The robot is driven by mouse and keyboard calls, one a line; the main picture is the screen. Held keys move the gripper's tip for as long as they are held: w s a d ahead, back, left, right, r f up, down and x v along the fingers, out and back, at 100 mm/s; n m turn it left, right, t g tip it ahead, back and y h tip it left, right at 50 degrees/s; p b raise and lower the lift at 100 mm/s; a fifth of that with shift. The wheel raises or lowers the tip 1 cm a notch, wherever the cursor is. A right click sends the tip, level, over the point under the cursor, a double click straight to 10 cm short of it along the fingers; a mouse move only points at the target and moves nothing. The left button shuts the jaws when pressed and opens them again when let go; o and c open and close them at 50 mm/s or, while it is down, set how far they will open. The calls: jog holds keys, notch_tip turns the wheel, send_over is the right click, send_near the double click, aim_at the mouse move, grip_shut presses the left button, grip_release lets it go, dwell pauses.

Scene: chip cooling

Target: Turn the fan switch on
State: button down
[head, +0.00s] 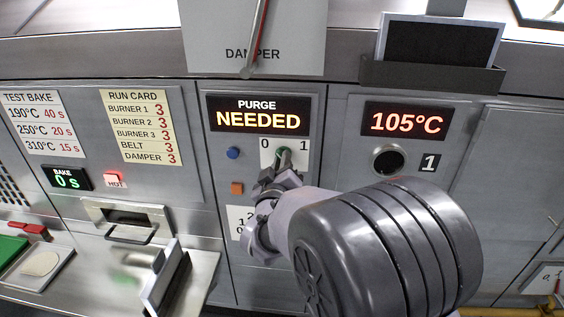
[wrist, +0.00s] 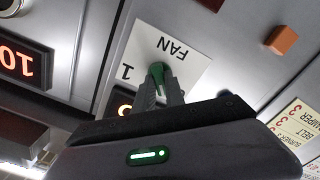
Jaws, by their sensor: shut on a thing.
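The fan switch is a green knob (head: 284,154) on a white plate (head: 268,150) marked 0 at left and 1 at right, below the purge display. The knob also shows in the wrist view (wrist: 158,72), where the plate (wrist: 184,68) appears upside down with FAN and 1 readable. My gripper (head: 282,168) reaches up from below, its fingers shut on the green knob. In the wrist view the fingers (wrist: 160,92) close around its lower part. I cannot tell which mark the knob points to.
A lit display (head: 258,116) reads PURGE NEEDED just above. A blue button (head: 233,153) and an orange square button (head: 237,188) sit left of the switch. A 105°C display (head: 407,122) and a round dark-centred knob (head: 388,162) are to the right.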

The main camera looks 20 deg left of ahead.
jog(key=shift+f+b, duration=0.15)
jog(key=shift+b, duration=0.35)
jog(key=shift+d+m+b, duration=0.1)
jog(key=shift+m+b, duration=7.8)
jog(key=shift+b, duration=0.9)
jog(key=c, duration=1.4)
grip_release()
